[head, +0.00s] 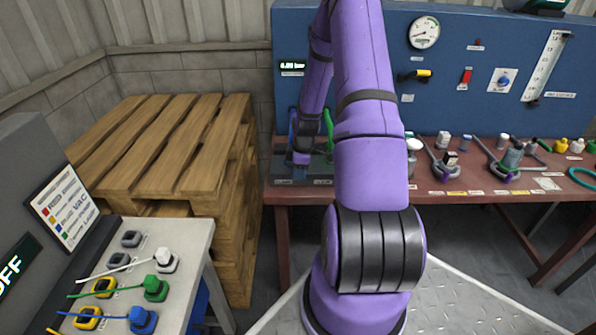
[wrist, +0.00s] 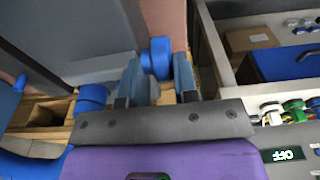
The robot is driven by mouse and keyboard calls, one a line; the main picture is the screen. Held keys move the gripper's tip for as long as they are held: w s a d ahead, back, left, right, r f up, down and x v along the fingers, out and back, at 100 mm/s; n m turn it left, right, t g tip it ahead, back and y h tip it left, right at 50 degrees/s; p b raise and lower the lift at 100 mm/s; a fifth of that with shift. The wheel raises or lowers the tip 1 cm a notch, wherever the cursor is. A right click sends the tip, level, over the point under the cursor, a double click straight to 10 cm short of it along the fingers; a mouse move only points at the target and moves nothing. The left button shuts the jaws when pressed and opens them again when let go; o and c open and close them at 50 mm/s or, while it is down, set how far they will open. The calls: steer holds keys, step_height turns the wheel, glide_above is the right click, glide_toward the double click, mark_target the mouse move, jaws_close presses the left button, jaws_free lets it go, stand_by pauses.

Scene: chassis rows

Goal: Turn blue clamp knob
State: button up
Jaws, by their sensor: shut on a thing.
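The blue clamp knob (wrist: 160,58) shows in the wrist view between the two fingertips of my gripper (wrist: 158,78). My gripper is shut on it. In the head view my gripper (head: 303,152) points down at the left end of the red-brown bench, beside a blue upright part (head: 292,128) of the clamp. The knob itself is hidden there by my gripper and arm. A green clamp part (head: 328,125) stands just to the right. A second blue round part (wrist: 92,98) shows left of the fingers in the wrist view.
The red-brown bench (head: 440,180) carries several small bottles and tools to the right. The blue panel (head: 450,75) rises behind it with a gauge (head: 424,32). A wooden pallet stack (head: 160,140) stands left. A grey table (head: 195,255) with coloured plugs is front left.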

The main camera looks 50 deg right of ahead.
steer(key=shift+s+f+t+y, duration=0.1)
steer(key=shift+s+t+y, duration=0.15)
steer(key=shift+t+y, duration=0.2)
steer(key=shift+w, duration=0.1)
stand_by(0.4)
steer(key=o, duration=0.9)
steer(key=shift+r, duration=0.2)
steer(key=v, duration=1)
steer(key=shift+s+d+r, duration=0.15)
steer(key=shift+s+r, duration=0.1)
steer(key=shift+r, duration=0.05)
